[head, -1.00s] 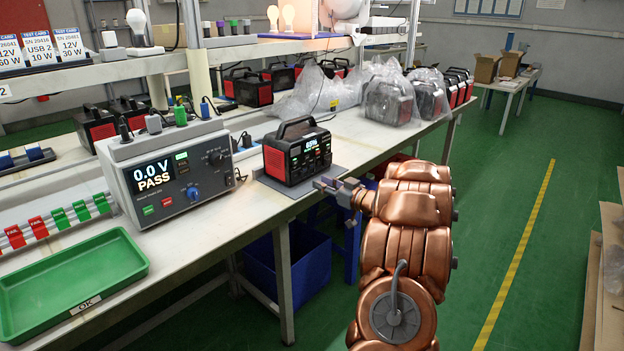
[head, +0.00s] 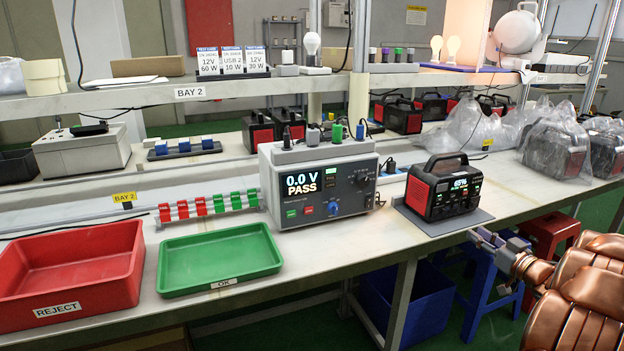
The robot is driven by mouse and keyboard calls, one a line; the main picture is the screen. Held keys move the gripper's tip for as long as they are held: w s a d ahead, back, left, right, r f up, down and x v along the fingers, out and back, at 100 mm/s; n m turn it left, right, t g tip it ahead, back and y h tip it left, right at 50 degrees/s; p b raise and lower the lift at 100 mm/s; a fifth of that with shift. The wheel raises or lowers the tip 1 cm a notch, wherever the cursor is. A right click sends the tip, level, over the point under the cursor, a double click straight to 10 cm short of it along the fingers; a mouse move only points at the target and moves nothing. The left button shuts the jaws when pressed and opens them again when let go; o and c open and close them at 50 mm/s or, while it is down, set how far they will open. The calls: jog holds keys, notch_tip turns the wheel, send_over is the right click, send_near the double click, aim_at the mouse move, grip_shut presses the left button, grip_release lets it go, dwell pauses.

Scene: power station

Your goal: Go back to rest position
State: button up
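My gripper (head: 482,238) is at the end of my copper-coloured arm at the lower right of the head view. It is in front of the bench, near the edge of the grey mat (head: 460,223). Its fingers are small here, and I cannot tell whether they are open or shut. No held object shows in it. A black and red power station (head: 441,188) stands upright on the mat, with a lit display. My gripper appears apart from it. A grey tester (head: 320,189) left of it reads 0.0 V PASS.
A red REJECT tray (head: 70,270) and an empty green OK tray (head: 221,258) lie along the bench front. Red and green tags (head: 207,205) stand behind them. Bagged power stations (head: 556,148) are at the right. A blue bin (head: 405,300) and stools (head: 492,290) are under the bench.

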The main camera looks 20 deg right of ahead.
jog(key=w+a+r+m+g+h, duration=0.2)
jog(key=w+a+m+g+h, duration=0.1)
jog(key=w+a+g+h, duration=0.4)
jog(key=s+a+f+g+y, duration=0.25)
jog(key=s+a, duration=0.35)
jog(key=a, duration=0.4)
jog(key=s+a+f+g+y, duration=0.15)
jog(key=s+a+g, duration=0.35)
jog(key=a, duration=0.5)
jog(key=s+a+f+g+y, duration=0.1)
jog(key=s+a+f+g, duration=0.1)
jog(key=s+a, duration=0.65)
jog(key=s+a+n+g+y, duration=0.2)
jog(key=s+a+n+g, duration=0.15)
jog(key=s+a, duration=1.1)
notch_tip(320, 180, up, 22)
jog(key=p, duration=2.1)
jog(key=shift+a+r, duration=0.2)
jog(key=shift+a, duration=0.15)
jog(key=shift+w, duration=0.1)
